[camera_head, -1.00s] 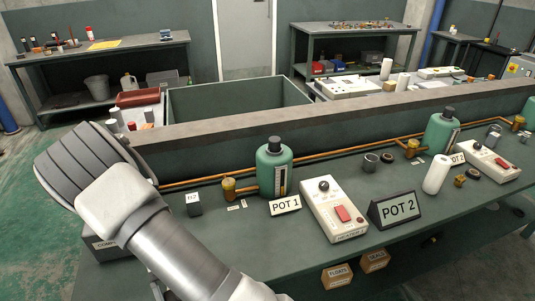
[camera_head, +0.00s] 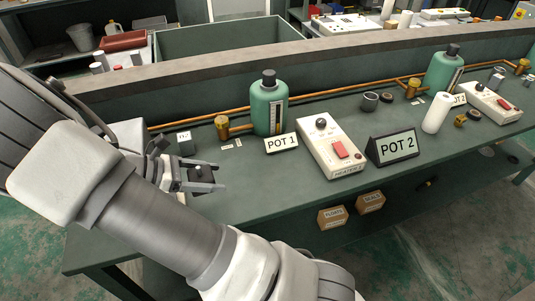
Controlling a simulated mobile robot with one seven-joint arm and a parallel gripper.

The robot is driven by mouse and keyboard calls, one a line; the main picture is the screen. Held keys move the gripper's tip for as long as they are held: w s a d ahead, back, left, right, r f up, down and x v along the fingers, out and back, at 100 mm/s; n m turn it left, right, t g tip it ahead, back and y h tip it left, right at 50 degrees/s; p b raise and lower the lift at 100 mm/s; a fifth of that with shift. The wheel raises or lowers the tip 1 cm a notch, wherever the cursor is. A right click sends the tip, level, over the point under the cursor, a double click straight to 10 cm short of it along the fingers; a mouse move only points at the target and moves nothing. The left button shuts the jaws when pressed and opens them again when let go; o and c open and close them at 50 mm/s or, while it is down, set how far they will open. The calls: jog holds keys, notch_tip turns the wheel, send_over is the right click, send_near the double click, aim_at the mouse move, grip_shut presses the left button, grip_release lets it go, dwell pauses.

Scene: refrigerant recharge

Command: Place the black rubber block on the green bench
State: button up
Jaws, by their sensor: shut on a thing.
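My gripper (camera_head: 207,178) shows in the head view, low over the left part of the green bench (camera_head: 290,193). Its two grey fingers point right and are shut on a small dark thing between them, which looks like the black rubber block (camera_head: 203,171). The fingers hide part of the block. I cannot tell whether the block touches the bench top.
A small grey labelled block (camera_head: 185,143) stands just behind my gripper. A brass valve (camera_head: 222,127), the green POT 1 bottle (camera_head: 269,105), its sign (camera_head: 282,144) and a white heater box (camera_head: 333,146) stand to the right. Bare bench top lies in front of them.

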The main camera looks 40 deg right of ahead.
jog(key=b, duration=0.2)
send_over(246, 184)
notch_tip(246, 184, down, 7)
jog(key=shift+s+r, duration=0.1)
jog(key=shift+f, duration=1.9)
jog(key=o, duration=1.6)
jog(key=shift+f, duration=0.15)
jog(key=shift+c, duration=0.2)
jog(key=shift+r, duration=0.2)
jog(key=v, duration=1.1)
jog(key=shift+a+r+p, duration=0.2)
jog(key=shift+a+p, duration=0.15)
jog(key=shift+p, duration=0.05)
jog(key=s+a+r+m+t+y, duration=0.3)
jog(key=s+r+m+t+y, duration=0.5)
jog(key=s+r+m+y, duration=0.3)
jog(key=shift+s+a+r+m+t+y, duration=0.3)
jog(key=shift+s+r+m, duration=1.7)
jog(key=shift+s+r, duration=3.05)
